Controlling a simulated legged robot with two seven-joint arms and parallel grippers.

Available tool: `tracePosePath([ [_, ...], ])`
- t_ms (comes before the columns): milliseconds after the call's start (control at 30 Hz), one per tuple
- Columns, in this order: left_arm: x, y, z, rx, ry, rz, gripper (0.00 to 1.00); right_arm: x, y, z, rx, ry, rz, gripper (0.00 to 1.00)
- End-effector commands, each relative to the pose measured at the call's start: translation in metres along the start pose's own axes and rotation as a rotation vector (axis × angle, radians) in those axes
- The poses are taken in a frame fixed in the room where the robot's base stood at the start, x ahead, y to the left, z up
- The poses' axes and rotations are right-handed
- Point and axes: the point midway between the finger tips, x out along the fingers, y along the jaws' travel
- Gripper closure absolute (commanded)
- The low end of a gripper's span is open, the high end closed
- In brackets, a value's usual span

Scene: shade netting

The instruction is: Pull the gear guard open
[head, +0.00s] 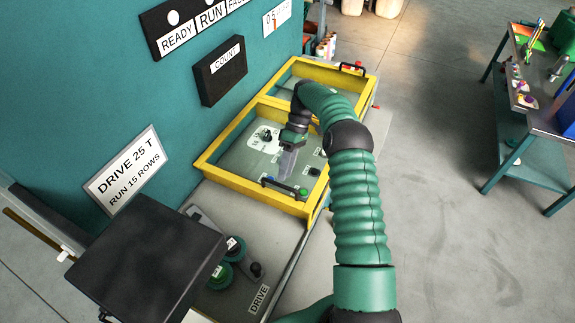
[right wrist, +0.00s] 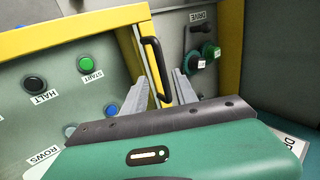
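The yellow-framed guard (head: 261,196) lies over a grey control panel in the head view, with a black bar handle (head: 284,188) on its near rail. In the right wrist view the yellow frame (right wrist: 75,37) and the handle (right wrist: 155,66) show close up. My right gripper (head: 287,163) is just above the handle in the head view. In the right wrist view its fingers (right wrist: 160,82) are apart, one to either side of the handle's lower part. I cannot tell whether they touch it. My left gripper is not in view.
Green gear-like wheels (head: 222,275) and a DRIVE label (head: 259,299) lie nearer than the guard. A second yellow frame (head: 318,69) is beyond. A dark square panel (head: 145,262) stands at lower left. A teal-legged bench (head: 528,160) stands right, with open floor between.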

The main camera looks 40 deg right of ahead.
Motion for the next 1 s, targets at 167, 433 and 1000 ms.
tracePosePath([
  [167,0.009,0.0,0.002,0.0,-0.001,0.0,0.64,-0.03,0.003,-0.002,-0.001,0.002,0.002,0.66],
  [433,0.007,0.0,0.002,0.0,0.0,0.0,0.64,-0.049,0.004,0.0,0.0,0.0,-0.002,0.66],
  [1000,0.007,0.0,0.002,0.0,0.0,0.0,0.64,-0.051,0.003,0.0,0.0,0.0,0.0,0.66],
])
